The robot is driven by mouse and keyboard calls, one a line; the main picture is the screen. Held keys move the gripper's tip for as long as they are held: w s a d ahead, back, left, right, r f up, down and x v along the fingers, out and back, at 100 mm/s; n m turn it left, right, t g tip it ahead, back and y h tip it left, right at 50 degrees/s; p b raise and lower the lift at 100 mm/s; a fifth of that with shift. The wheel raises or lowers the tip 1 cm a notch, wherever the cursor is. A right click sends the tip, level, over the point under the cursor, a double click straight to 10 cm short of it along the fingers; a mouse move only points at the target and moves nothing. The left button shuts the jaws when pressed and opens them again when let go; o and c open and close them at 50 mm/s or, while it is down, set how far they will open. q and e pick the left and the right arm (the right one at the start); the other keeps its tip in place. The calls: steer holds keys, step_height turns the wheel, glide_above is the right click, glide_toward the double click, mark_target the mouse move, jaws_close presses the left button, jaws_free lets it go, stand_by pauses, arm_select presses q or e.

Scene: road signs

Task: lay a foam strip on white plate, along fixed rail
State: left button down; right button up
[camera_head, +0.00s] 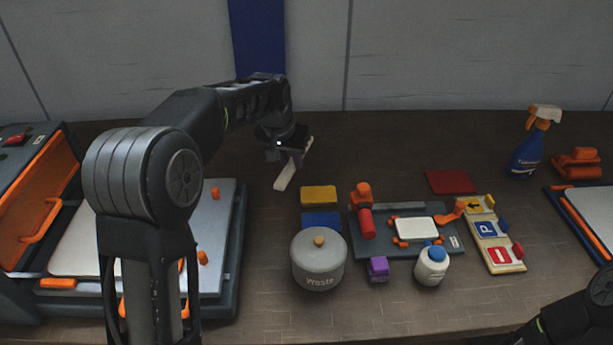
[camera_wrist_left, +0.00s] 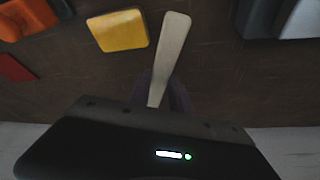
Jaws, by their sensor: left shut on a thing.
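My left gripper (camera_head: 288,152) is shut on a pale foam strip (camera_head: 286,177), held towards the back of the table, left of the yellow block. In the left wrist view the strip (camera_wrist_left: 171,52) sticks out from between the fingers (camera_wrist_left: 158,95), its far end free. A white plate (camera_head: 78,248) lies on the grey bed of the machine at left, partly hidden by my left arm. A smaller white plate (camera_head: 415,228) sits between orange clamps on a dark board in the middle. I cannot tell which part is the fixed rail. My right gripper is out of view.
A waste pot (camera_head: 318,262), a yellow block (camera_head: 318,195), a blue block (camera_head: 321,221), a white bottle (camera_head: 431,266) and a sign tray (camera_head: 491,240) crowd the middle. A spray bottle (camera_head: 527,155) stands at back right.

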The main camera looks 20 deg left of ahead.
mark_target(292, 187)
arm_select(q)
steer(key=shift+f, duration=0.9)
steer(key=shift+f, duration=1.85)
steer(key=shift+f, duration=0.1)
steer(key=c, duration=1.5)
jaws_free()
